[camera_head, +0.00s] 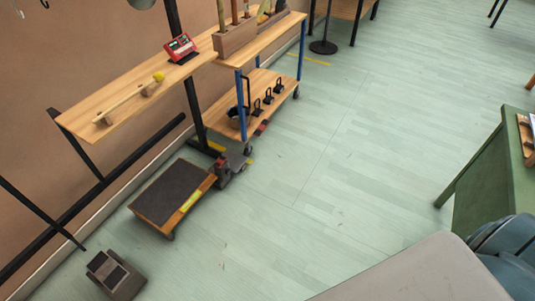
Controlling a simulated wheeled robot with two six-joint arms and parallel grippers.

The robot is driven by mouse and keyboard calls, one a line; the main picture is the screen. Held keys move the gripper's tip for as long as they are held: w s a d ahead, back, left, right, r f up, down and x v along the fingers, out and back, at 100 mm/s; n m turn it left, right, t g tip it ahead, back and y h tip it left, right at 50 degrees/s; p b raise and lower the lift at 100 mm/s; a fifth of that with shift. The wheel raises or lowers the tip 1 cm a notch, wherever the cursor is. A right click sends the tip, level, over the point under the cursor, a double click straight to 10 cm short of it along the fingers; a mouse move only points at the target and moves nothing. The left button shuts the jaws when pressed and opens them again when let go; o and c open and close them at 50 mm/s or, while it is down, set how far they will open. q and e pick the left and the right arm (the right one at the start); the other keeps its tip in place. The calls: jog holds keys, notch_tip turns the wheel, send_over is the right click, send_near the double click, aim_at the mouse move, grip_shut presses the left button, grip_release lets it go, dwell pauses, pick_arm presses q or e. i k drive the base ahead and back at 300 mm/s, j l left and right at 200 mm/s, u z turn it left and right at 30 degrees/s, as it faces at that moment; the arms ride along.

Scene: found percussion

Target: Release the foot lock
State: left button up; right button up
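Neither of my grippers shows in the head view. A low wooden platform (170,191) with a dark top and a yellow strip on its front edge stands on the floor at the left. A small dark mechanism (223,174) sits at floor level by its right corner, beside a flat pedal-like plate with a yellow tip. This could be the foot lock, but it is too small to tell its state. A grey-brown block (115,275) with two dark pads lies nearer, at the lower left; I cannot tell whether it is a pedal.
A wheeled wooden shelf unit (262,92) with blue posts stands behind the platform. A wall shelf (110,125) holds a stick and a red device (181,48). A green table (495,180) stands at the right. The pale green floor (310,190) between is clear.

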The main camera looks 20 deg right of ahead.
aim_at(220, 162)
jog(key=z, duration=0.25)
jog(key=i+l+u, duration=0.15)
jog(key=i, duration=0.8)
